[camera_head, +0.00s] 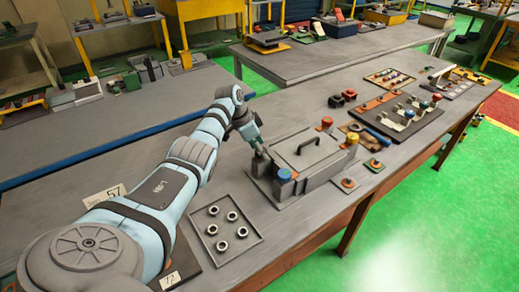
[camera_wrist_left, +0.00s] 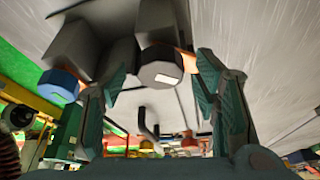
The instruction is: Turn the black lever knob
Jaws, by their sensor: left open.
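The black lever knob (camera_wrist_left: 158,74) shows in the left wrist view as a dark, many-sided knob with a small white mark. It lies between the two fingers of my left gripper (camera_wrist_left: 161,68), which stand apart on either side of it, with gaps visible. In the head view my left gripper (camera_head: 258,150) is at the near left end of the grey box (camera_head: 305,158). The black knob is hidden there by the gripper. A blue knob (camera_head: 284,175) sits on the box's near corner; it also shows left of the fingers in the wrist view (camera_wrist_left: 59,84). My right gripper is out of view.
A dark bar handle (camera_head: 308,143) rises from the box top. A tray with several nuts (camera_head: 226,231) lies in front on the table.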

